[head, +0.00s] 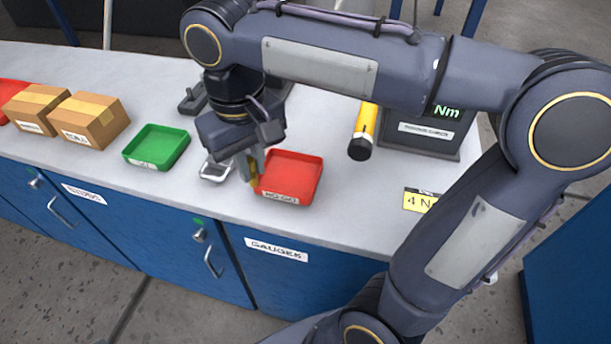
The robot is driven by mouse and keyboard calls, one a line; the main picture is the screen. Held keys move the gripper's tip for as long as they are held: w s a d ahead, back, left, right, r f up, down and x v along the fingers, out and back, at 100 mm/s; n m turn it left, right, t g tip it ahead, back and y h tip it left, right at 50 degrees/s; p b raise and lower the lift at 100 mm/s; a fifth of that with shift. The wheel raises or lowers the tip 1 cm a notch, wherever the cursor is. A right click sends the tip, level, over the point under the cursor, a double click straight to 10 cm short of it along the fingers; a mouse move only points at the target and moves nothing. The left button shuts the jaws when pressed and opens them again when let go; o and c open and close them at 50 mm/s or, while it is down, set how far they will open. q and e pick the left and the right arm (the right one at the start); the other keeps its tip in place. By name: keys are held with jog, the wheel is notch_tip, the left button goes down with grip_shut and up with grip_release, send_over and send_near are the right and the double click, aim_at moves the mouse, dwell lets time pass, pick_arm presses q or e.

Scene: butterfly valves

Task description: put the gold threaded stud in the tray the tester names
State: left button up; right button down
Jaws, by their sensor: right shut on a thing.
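My right gripper (251,171) points down and is shut on the gold threaded stud (254,175), of which only a small part shows between the fingers. The stud is at the left side of the red tray (292,176), labelled NO GO; I cannot tell if it touches the tray. The green tray (156,147) stands further left and looks empty. The tester (418,140) is a dark box at the back right. Its green display shows "Nm"; my right arm hides the rest. My left gripper is not in view.
A small metal holder (215,171) is left of the gripper. Cardboard boxes (93,121) stand at the left. A yellow and black cylinder (363,132) and a yellow card (420,201) reading "4 N" are at the right. The bench front (180,215) is mostly clear.

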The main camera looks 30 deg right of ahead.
jog(key=w+d+f, duration=0.2)
jog(key=d+f, duration=0.1)
jog(key=w+d+f, duration=0.2)
jog(key=d+f, duration=0.1)
jog(key=w+d+f, duration=0.2)
jog(key=d+f, duration=0.1)
jog(key=d, duration=0.1)
jog(key=shift+w+d, duration=0.1)
jog(key=shift+w, duration=0.3)
jog(key=shift+w+d+f+b, duration=0.1)
jog(key=shift+f+b, duration=0.1)
jog(key=shift+f, duration=0.65)
jog(key=shift+w+d+f+b, duration=0.1)
jog(key=shift+f+b, duration=0.05)
jog(key=shift+f, duration=0.7)
jog(key=shift+f, duration=0.35)
jog(key=c, duration=1.8)
grip_release()
jog(key=shift+c, duration=0.2)
jog(key=o, duration=0.4)
